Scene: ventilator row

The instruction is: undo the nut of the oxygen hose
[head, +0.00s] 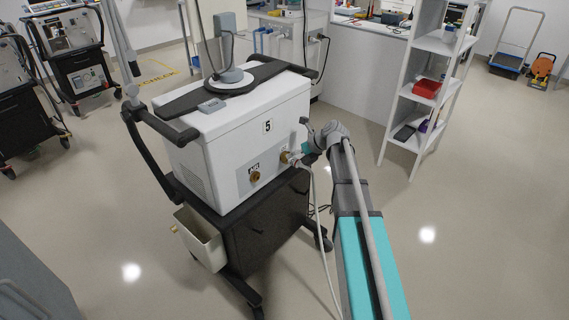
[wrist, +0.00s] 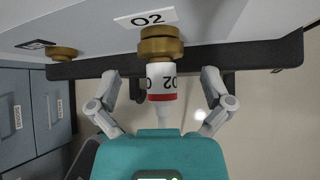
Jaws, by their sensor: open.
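The brass nut (wrist: 161,42) of the oxygen hose sits on the ventilator's panel under the O2 label (wrist: 146,19) in the wrist view. The hose's white end (wrist: 160,74), marked O2 with a red band, hangs from the nut. My gripper (wrist: 161,78) is open, with one finger on each side of the white hose end, apart from it. The fingertips are lower in the picture than the nut. In the head view my gripper (head: 297,153) is at the ventilator's front panel and partly hides the nut.
A second brass fitting (wrist: 62,53) is on the same panel, left of the nut, by the AIR label (head: 254,168). The ventilator (head: 230,135), numbered 5, stands on a black cart (head: 262,220) with a side bin (head: 199,240). A white shelf (head: 399,125) stands to the right; floor lies between.

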